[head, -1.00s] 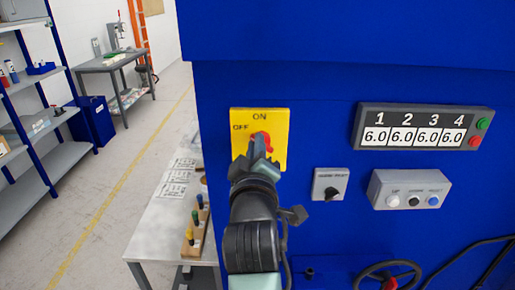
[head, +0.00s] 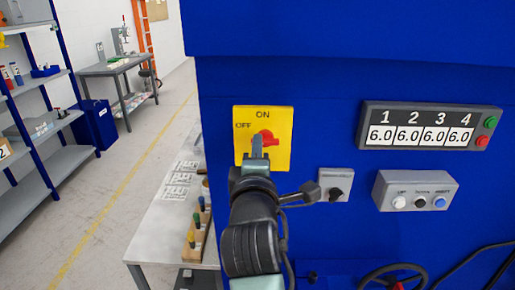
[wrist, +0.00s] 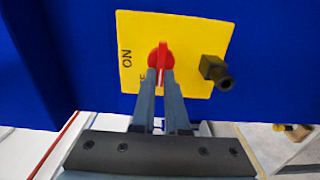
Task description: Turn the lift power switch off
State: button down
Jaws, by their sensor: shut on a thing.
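The lift power switch is a red knob (head: 266,137) on a yellow plate (head: 280,113) marked ON at the top and OFF at the upper left, on the blue machine. In the wrist view the red knob (wrist: 163,52) stands upright between my fingertips, with ON at the left of the plate. This puts its long axis roughly left to right in the head view. My gripper (head: 257,145) is shut on the knob from the front; it also shows in the wrist view (wrist: 162,78). The OFF mark is partly hidden by a finger in the wrist view.
A display box (head: 430,112) reading 6.0 several times is at the right. Below are a selector switch (head: 335,185) and a button box (head: 415,190). A workbench (head: 155,225) stands left of the machine. A dark stub (wrist: 214,71) shows before the plate in the wrist view.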

dwell(0.5)
jog(key=c, duration=0.9)
grip_release()
jog(key=shift+s, duration=0.1)
jog(key=s+b, duration=0.4)
jog(key=s, duration=0.8)
jog(key=shift+s, duration=0.4)
jog(key=s+r+m+t, duration=0.3)
jog(key=r+m, duration=0.3)
jog(key=r, duration=0.2)
jog(key=s+d+r+m+t, duration=0.1)
jog(key=s+r+m+t, duration=0.2)
jog(key=r+m, duration=0.3)
jog(key=s+r+m+t, duration=0.3)
jog(key=r+m, duration=0.3)
jog(key=r, duration=0.4)
jog(key=shift+s+d+r, duration=0.2)
jog(key=shift+s+r, duration=0.05)
jog(key=shift+s, duration=0.4)
